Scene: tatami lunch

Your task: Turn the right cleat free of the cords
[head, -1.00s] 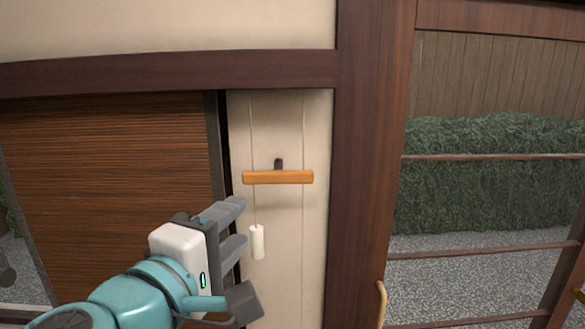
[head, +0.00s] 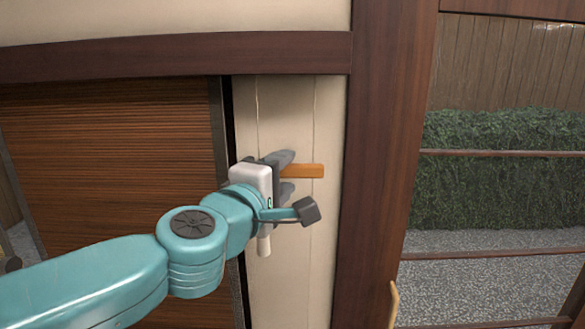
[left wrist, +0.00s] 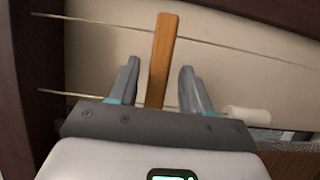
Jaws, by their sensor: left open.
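The cleat (head: 304,171) is an orange-brown wooden bar lying level on the pale wall panel; its left part is hidden behind my left gripper in the head view. Two thin cords (head: 314,120) run down the panel. A white cord pull (head: 264,244) hangs just below the gripper. My left gripper (head: 290,172) is open at the cleat. In the left wrist view the cleat (left wrist: 162,60) stands between the two fingers (left wrist: 155,85), with a gap on each side. The white pull also shows there (left wrist: 247,115). My right gripper is not in view.
A dark wooden post (head: 380,150) stands right of the panel, with a glazed door and hedge beyond. A brown slatted blind (head: 110,160) is on the left. A dark beam (head: 170,57) crosses above.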

